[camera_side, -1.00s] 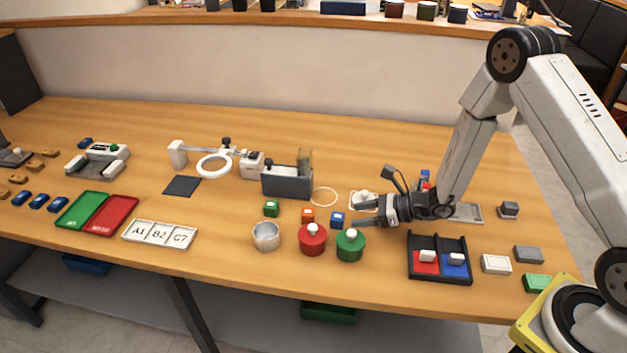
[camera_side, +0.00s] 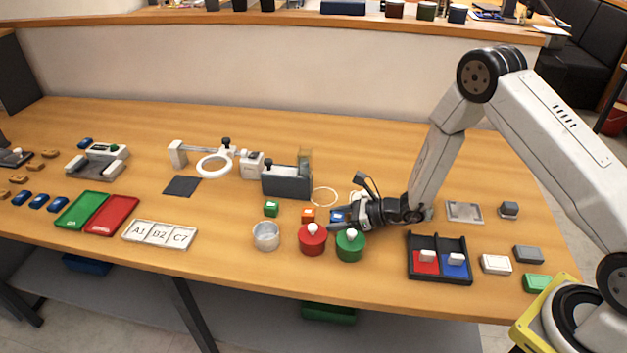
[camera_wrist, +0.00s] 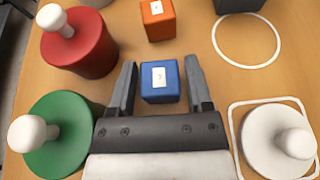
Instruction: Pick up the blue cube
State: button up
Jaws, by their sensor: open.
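The blue cube (camera_wrist: 160,82) has a white label on top and sits on the wooden table. In the wrist view it lies between the two open fingers of my gripper (camera_wrist: 159,85), with a small gap on each side. In the side view the blue cube (camera_side: 338,215) is partly hidden by my gripper (camera_side: 338,222), which is low over the table and reaches in from the right. The gripper holds nothing.
An orange cube (camera_wrist: 157,19) stands just beyond the blue one. A green knobbed lid (camera_wrist: 57,133) and a red one (camera_wrist: 78,42) stand to the left, a white one (camera_wrist: 272,140) to the right. A green cube (camera_side: 271,208) is farther left.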

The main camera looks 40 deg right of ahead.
dwell(0.4)
grip_shut()
jog(key=shift+r, duration=0.15)
jog(key=shift+r, duration=1.1)
jog(key=s+d+r, duration=0.1)
jog(key=s+r, duration=0.9)
jog(key=s, duration=0.4)
jog(key=shift+d+r, duration=0.25)
jog(key=shift+d, duration=0.05)
